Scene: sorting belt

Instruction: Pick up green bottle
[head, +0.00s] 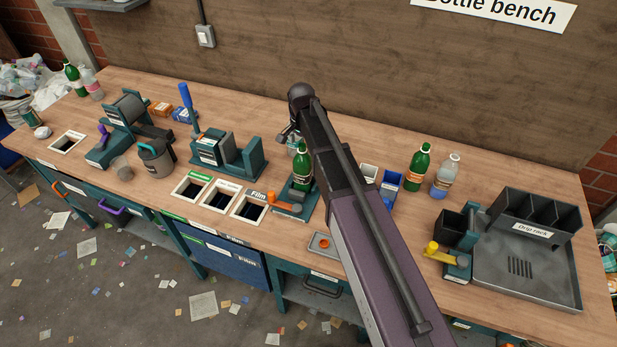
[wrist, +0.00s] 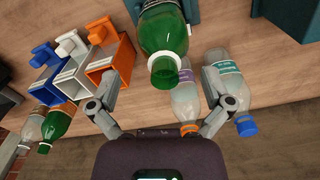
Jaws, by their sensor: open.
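A green bottle (head: 302,172) with a white label stands in a teal fixture (head: 300,205) on the bench. My gripper (wrist: 162,85) is open, with one finger on each side of the bottle's cap end and visible gaps on both sides. In the head view my arm hides most of the gripper. Another green bottle (head: 418,168) stands on the right, and it also shows in the wrist view (wrist: 57,123). A third green bottle (head: 74,78) stands at the far left.
Clear bottles with an orange cap (wrist: 185,100) and a blue cap (wrist: 230,85) show near my right finger. Orange (wrist: 110,75), white and blue bins are at left. A drip rack tray (head: 510,290) is at right. Bench slots (head: 190,188) lie left of the fixture.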

